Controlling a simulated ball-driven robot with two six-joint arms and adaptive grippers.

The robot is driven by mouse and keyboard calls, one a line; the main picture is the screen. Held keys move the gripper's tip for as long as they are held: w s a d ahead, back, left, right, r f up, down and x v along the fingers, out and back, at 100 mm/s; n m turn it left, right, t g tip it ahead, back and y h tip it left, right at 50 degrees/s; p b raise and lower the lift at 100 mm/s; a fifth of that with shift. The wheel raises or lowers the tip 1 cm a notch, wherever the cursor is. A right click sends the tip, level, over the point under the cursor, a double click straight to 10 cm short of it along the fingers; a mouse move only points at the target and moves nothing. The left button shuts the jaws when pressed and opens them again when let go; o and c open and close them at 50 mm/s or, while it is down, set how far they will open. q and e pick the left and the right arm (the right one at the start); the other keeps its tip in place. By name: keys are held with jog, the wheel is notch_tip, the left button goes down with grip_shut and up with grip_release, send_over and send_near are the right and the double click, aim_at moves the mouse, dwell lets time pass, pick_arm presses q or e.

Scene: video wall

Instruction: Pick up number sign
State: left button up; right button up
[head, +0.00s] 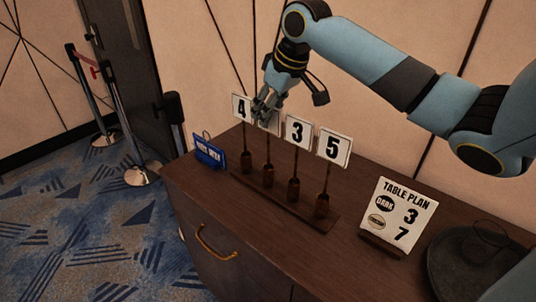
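Several white number signs on dark wooden posts stand in a row in a wooden rack (272,200) on the cabinet. The sign 4 (240,108) is at the left, the sign 3 (297,131) and the sign 5 (333,146) are at the right. Between 4 and 3 is another sign (275,123), mostly hidden behind my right gripper, so its number cannot be read. My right gripper (263,114) points down in front of that sign, just right of the 4. Whether its fingers are closed on the sign cannot be told. My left gripper is out of view.
A table plan card (400,213) reading dark 3 and 7 stands on the brown cabinet (350,246). A dark round tray (450,262) is at the right. Barrier posts (127,130) stand on the carpet.

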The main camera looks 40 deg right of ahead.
aim_at(262, 128)
jog(key=x, duration=0.3)
jog(key=shift+w+f+p, duration=0.15)
jog(key=shift+f+p, duration=0.2)
jog(key=shift+w+f, duration=0.15)
jog(key=shift+f, duration=0.05)
jog(key=shift+c, duration=0.7)
jog(key=c, duration=0.5)
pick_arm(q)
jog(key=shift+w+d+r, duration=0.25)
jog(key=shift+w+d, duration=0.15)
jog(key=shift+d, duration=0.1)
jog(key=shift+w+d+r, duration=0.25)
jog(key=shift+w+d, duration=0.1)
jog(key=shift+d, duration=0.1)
pick_arm(e)
grip_shut()
